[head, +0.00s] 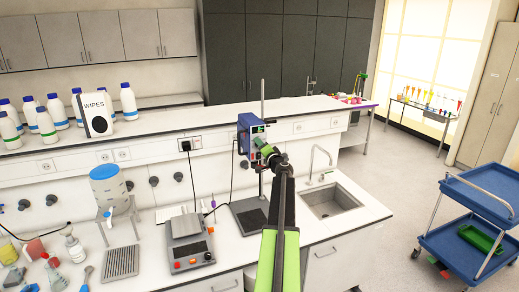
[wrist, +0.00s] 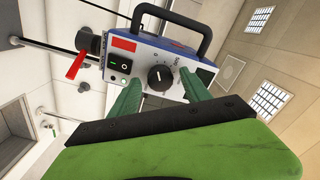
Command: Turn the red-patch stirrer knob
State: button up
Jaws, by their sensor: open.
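The stirrer (wrist: 205,52) is a box with a pale front, blue edges and a black carrying handle. A red patch (wrist: 124,45) is on its front. Its round black knob (wrist: 160,78) has a white pointer line and lies between my fingertips in the wrist view. In the head view the stirrer (head: 244,128) is blue, up on a metal rod above the bench. My gripper (wrist: 160,84) has green fingers, open on either side of the knob; I cannot tell whether they touch it. In the head view my gripper (head: 270,152) is right at the stirrer, hiding part of its front.
A hotplate (head: 190,250) stands left of the stirrer's stand, and a sink (head: 335,200) is to the right. White bottles (head: 128,102) stand on the upper shelf. A blue cart (head: 470,225) is on the floor at right. A red lever (wrist: 77,66) shows beside the stirrer in the wrist view.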

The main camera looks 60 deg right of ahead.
jog(key=v, duration=1.7)
jog(key=shift+a, duration=0.2)
jog(key=shift+s, duration=0.1)
